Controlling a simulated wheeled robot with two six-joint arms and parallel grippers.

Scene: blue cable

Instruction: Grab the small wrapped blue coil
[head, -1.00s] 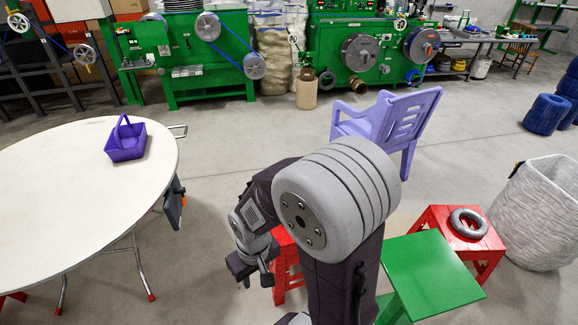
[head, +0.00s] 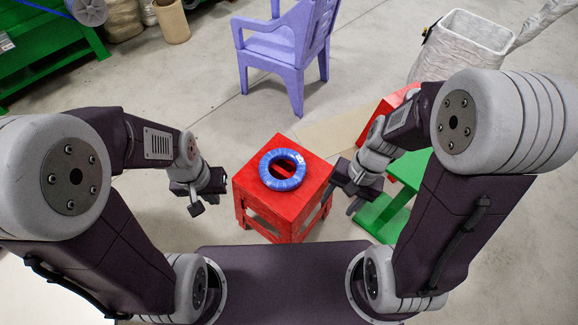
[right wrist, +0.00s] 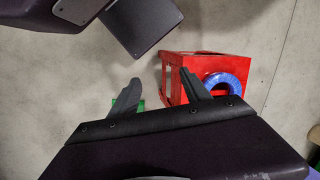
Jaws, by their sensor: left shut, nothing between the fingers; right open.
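The small wrapped blue coil (head: 282,169) lies flat on top of a red stool (head: 300,203) in the middle of the head view. It also shows at the right of the right wrist view (right wrist: 223,84), partly hidden by a finger. My left gripper (head: 207,199) is to the left of the stool, shut and empty, apart from the coil. My right gripper (head: 340,200) is at the stool's right side, open and empty. Its fingers (right wrist: 164,90) show spread in the right wrist view, and neither appears to hold the coil.
A green stool (head: 392,207) and another red stool (head: 385,115) stand to the right, partly behind my right arm. A purple chair (head: 290,40) and a white woven sack (head: 462,48) stand farther back. Open floor lies between the chair and the red stool.

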